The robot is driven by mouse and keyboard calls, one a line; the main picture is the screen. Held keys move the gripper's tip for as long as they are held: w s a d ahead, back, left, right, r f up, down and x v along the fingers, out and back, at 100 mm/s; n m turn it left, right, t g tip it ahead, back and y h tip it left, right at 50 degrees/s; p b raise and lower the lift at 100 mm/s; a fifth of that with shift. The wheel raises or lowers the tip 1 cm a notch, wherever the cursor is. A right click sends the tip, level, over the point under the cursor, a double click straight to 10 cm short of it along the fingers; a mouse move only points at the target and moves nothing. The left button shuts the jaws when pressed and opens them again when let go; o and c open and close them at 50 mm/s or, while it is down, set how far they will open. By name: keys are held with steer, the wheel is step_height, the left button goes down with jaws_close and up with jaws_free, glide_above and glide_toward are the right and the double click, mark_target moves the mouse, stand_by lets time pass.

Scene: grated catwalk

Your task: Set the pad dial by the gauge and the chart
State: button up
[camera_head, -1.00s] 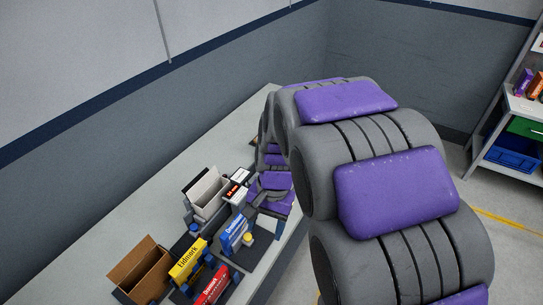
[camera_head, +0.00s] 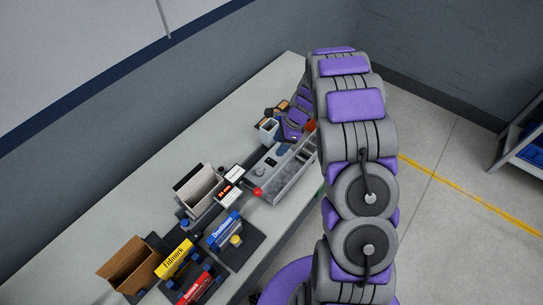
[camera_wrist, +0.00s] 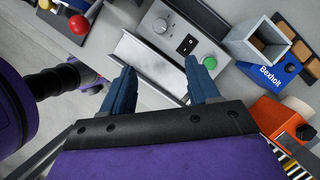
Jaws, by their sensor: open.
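A grey control panel in the wrist view carries a round silver dial (camera_wrist: 160,25), a black rocker switch (camera_wrist: 187,45) and a green button (camera_wrist: 209,62). In the head view the panel (camera_head: 263,168) lies beside a long metal channel on the bench. My gripper (camera_wrist: 161,84) is open and empty, with blue fingers spread over the channel, just short of the panel. It is not touching the dial. In the head view a small dark block with red marks (camera_head: 224,192) stands nearby; I cannot tell whether it is the gauge. No chart can be made out.
The metal channel (camera_wrist: 148,62) lies under my fingers. A red knob (camera_wrist: 78,24) is at upper left. A grey bin (camera_wrist: 255,42), a blue Bexholt box (camera_wrist: 270,72) and an orange box (camera_wrist: 278,116) crowd the right.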

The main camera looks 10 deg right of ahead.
steer(key=a+f, duration=0.3)
steer(key=a, duration=0.1)
glide_toward(261, 171)
steer(key=shift+s+d+f+p, duration=0.15)
steer(key=shift+f+p, duration=0.1)
steer(key=shift+f, duration=0.2)
steer(key=shift+d+f+p, duration=0.15)
steer(key=shift+f+p, duration=0.05)
steer(key=shift+f, duration=0.25)
steer(key=a+f, duration=0.5)
steer(key=shift+w+a+p, duration=0.15)
steer(key=shift+w+p, duration=0.1)
steer(key=shift+p, duration=0.05)
steer(key=shift+f, duration=0.2)
steer(key=shift+d+f, duration=0.15)
steer(key=shift+d, duration=1.1)
steer(key=shift+a, duration=1.15)
steer(key=c, duration=0.5)
steer(key=shift+a, duration=0.1)
steer(key=shift+c, duration=0.7)
steer(key=c, duration=0.3)
steer(key=shift+d, duration=0.75)
steer(key=shift+c, duration=0.5)
